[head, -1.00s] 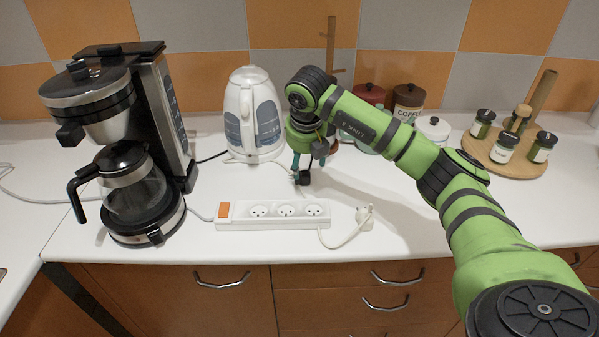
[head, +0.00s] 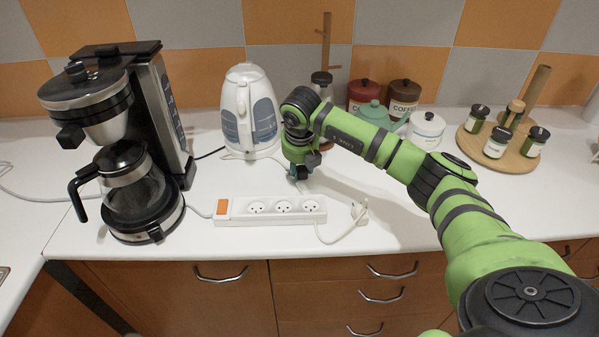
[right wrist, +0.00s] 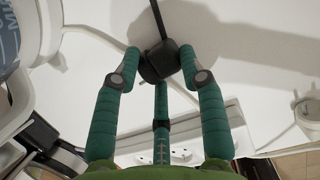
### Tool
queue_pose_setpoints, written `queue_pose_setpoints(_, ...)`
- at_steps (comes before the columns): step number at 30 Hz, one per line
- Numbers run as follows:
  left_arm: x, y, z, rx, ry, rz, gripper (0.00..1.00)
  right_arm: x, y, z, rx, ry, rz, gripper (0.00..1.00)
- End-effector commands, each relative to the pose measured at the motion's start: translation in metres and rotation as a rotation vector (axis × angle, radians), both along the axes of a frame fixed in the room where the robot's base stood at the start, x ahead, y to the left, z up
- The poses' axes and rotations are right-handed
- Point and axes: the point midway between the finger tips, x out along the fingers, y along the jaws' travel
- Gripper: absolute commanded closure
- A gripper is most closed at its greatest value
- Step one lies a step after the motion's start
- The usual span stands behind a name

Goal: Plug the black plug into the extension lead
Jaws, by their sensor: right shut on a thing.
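My right gripper (head: 299,174) is behind the extension lead in the head view, above the counter. In the right wrist view its teal fingers (right wrist: 160,78) are shut on the black plug (right wrist: 159,60), with its cord running up and away. In the head view the plug is mostly hidden by the gripper. My left gripper is not in view.
A coffee maker (head: 117,120) stands at the left and a white kettle (head: 249,112) behind the lead. A white plug (head: 359,211) on a white cord lies just right of the lead. Jars (head: 403,97) and a round wooden rack (head: 514,157) stand farther right.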

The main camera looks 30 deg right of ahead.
Motion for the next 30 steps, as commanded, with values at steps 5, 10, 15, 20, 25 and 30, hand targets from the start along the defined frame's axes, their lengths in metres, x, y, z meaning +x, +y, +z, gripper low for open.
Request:
queue_pose_setpoints(5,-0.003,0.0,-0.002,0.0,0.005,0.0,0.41,0.0,0.0,0.002,0.0,0.0,0.0,0.91)
queue_pose_setpoints(10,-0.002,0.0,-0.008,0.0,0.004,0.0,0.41,0.001,0.0,0.016,-0.001,-0.003,0.0,0.91)
queue_pose_setpoints(15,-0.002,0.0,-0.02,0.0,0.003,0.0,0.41,-0.003,-0.006,0.043,-0.003,-0.004,-0.003,0.91)
queue_pose_setpoints(20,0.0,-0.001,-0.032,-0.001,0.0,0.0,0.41,-0.031,-0.033,0.064,-0.003,-0.004,-0.004,0.91)
queue_pose_setpoints(25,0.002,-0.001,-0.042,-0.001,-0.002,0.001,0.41,-0.057,-0.058,0.086,-0.003,-0.003,-0.003,0.91)
queue_pose_setpoints(30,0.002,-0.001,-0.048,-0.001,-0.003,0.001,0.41,-0.074,-0.075,0.102,-0.001,-0.002,-0.001,0.91)
